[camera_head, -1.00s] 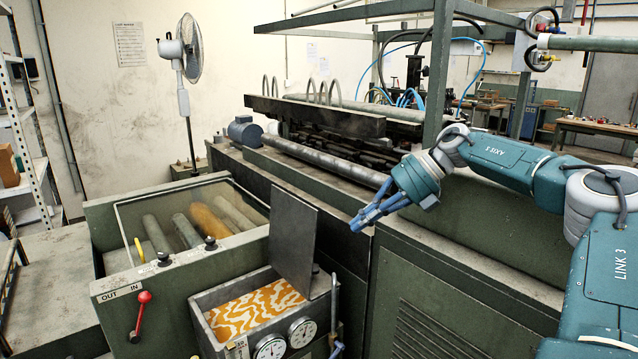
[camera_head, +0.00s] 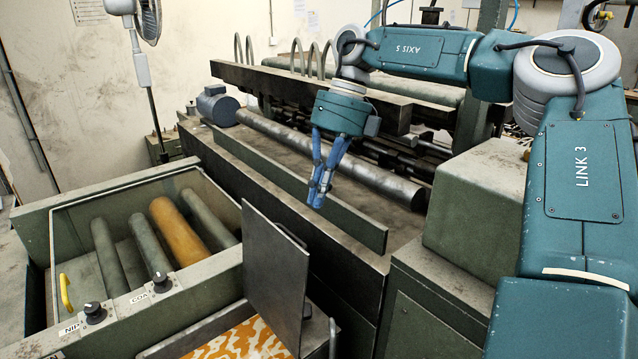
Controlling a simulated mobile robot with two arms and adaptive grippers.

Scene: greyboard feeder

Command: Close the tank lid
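The tank lid (camera_head: 275,280) is a flat dark grey metal panel, standing open and nearly upright. A dark bar handle (camera_head: 289,234) shows at its upper right edge. The lid rises from the tank (camera_head: 190,335), whose orange and white patterned contents show below and left of it. The tank's lower part is cut off by the picture's bottom edge. My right gripper (camera_head: 317,200) points down above and to the right of the lid, apart from it. Its blue fingers meet at the tips with nothing visible between them. My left gripper is not in view.
An open-topped box with rollers (camera_head: 181,231) stands left of the lid, with black knobs and a yellow handle. Behind the lid runs the machine's long green rail (camera_head: 300,190) and a steel roller (camera_head: 330,165). A green housing (camera_head: 475,205) stands right of my gripper.

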